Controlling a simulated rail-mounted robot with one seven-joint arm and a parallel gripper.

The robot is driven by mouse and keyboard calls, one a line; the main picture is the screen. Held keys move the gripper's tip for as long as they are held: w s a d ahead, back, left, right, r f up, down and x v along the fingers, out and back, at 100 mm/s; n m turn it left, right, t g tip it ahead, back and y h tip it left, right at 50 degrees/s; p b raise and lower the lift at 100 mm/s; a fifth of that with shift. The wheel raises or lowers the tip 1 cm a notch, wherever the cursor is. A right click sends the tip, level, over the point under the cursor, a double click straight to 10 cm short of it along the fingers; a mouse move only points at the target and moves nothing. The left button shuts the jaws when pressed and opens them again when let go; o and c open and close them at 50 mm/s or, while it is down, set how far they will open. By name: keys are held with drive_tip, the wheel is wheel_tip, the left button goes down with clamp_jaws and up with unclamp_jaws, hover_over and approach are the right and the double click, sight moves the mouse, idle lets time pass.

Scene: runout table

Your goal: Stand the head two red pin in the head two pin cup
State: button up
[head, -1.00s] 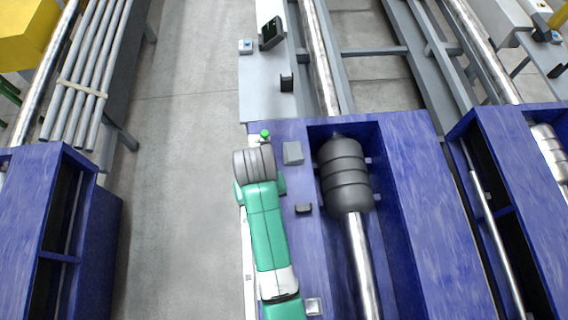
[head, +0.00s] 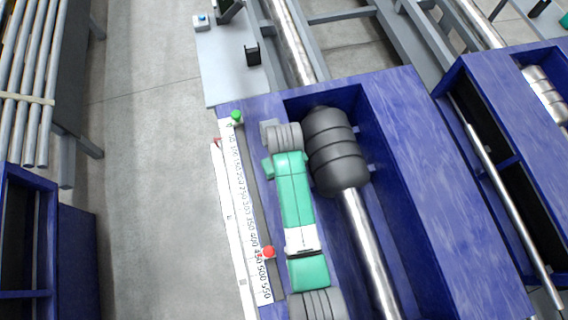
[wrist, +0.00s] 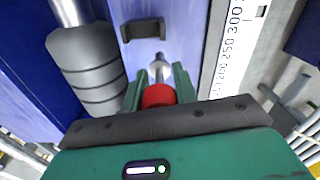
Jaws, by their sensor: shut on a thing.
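In the wrist view, my gripper (wrist: 158,90) is shut on the red pin (wrist: 157,96). The red part sits between the two green fingers. A thin metal shank (wrist: 160,70) with a pale round collar points away from the fingers, over the blue bench top. I cannot tell whether its end touches anything. I cannot make out the pin cup for certain in either current view.
A white ruled scale (head: 243,200) runs along the bench's left edge, with a green knob (head: 237,117) at its far end. A dark ribbed roller (head: 335,150) on a steel bar lies in the trough to the right. A black bracket (wrist: 143,30) stands ahead of the pin.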

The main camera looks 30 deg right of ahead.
drive_tip(key=shift+f+b, duration=0.3)
drive_tip(key=shift+f, duration=1.75)
drive_tip(key=shift+f, duration=0.2)
drive_tip(key=o, duration=1)
drive_tip(key=shift+o, duration=0.2)
drive_tip(key=shift+r, duration=0.15)
wheel_tip(320, 180, up, 12)
drive_tip(key=shift+r+p, duration=0.1)
drive_tip(key=shift+p, duration=0.75)
drive_tip(key=shift+w, duration=0.1)
